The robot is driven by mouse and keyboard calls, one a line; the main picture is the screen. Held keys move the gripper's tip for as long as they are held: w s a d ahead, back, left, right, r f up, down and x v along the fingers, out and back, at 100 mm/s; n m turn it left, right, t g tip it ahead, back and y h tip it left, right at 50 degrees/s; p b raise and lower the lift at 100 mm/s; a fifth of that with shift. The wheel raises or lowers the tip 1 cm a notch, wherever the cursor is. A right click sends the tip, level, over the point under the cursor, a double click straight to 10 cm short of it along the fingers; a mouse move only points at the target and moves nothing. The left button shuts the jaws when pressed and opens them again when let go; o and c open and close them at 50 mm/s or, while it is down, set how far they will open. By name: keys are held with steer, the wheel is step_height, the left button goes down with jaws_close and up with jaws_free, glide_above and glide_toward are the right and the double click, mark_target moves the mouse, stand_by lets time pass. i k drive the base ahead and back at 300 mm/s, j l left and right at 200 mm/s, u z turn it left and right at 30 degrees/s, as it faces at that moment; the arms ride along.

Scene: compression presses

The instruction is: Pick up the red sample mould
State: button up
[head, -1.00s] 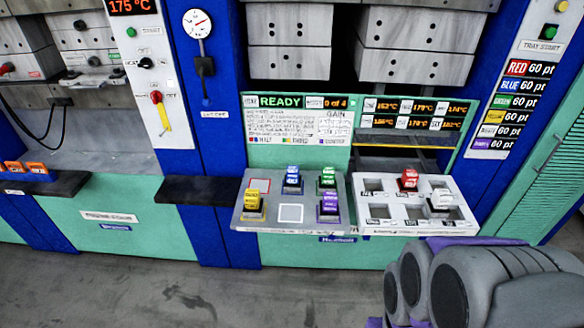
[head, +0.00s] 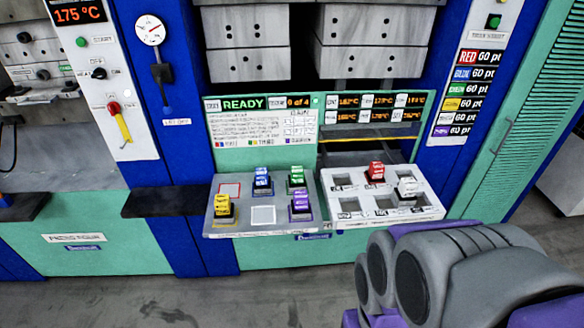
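The red sample mould (head: 376,172) is a small red-topped block with a dark base. It sits in a back-row slot of the white tray (head: 433,212), right of the grey tray. A white mould (head: 407,188) sits in a slot just to its right and nearer. My arm's grey and purple links show at the lower right, in front of and below the trays. My gripper's fingers cannot be made out in the head view.
The grey tray (head: 243,229) holds blue (head: 262,178), green (head: 296,177), yellow (head: 222,206) and purple (head: 301,204) moulds. Its red-outlined square is empty. A dark shelf (head: 165,203) juts out at left. Grey press blocks (head: 375,42) hang above. The floor (head: 215,305) in front is clear.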

mark_target(375, 175)
steer(key=i+j+z, duration=0.2)
steer(key=i, duration=0.25)
steer(key=i+j+z, duration=0.25)
steer(key=i, duration=0.2)
steer(key=i+j+z, duration=0.2)
steer(key=i, duration=0.25)
